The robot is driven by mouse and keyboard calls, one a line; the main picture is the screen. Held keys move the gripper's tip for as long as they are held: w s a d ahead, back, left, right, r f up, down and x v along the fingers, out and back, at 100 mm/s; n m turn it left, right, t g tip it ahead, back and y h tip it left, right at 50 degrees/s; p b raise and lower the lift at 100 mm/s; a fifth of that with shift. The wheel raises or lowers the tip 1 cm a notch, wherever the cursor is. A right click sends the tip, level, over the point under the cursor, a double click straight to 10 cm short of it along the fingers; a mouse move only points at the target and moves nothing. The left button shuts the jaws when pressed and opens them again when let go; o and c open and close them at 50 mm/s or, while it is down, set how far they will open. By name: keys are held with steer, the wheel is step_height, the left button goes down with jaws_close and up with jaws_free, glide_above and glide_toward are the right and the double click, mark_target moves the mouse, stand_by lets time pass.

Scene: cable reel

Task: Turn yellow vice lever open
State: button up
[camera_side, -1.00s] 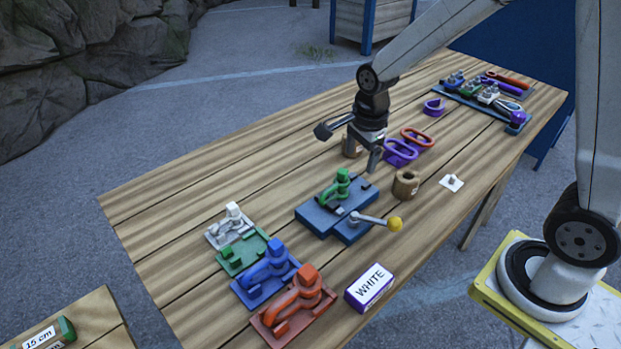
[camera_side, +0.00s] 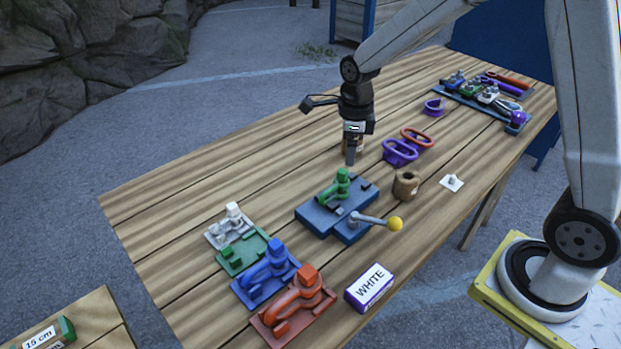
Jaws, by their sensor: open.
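The vice is a blue block (camera_side: 320,216) in the middle of the table, with a green clamp-like piece (camera_side: 342,186) on its top. Its lever is a grey metal rod (camera_side: 370,218) that ends in a yellow ball knob (camera_side: 395,224) and points to the right. My gripper (camera_side: 350,158) is in the air behind the vice, pointing down and apart from the lever. It is open, and I see nothing held in it. It partly hides a small brown cylinder behind it.
White, green, blue (camera_side: 266,272) and red (camera_side: 295,305) fixtures stand front left. A box marked WHITE (camera_side: 370,287) lies front right. A wooden cup (camera_side: 406,185) and purple (camera_side: 400,152) and red rings stand right of the vice. A tool rack (camera_side: 485,100) is at the far end.

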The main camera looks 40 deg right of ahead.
steer(key=shift+w+m, duration=0.25)
steer(key=shift+m, duration=0.45)
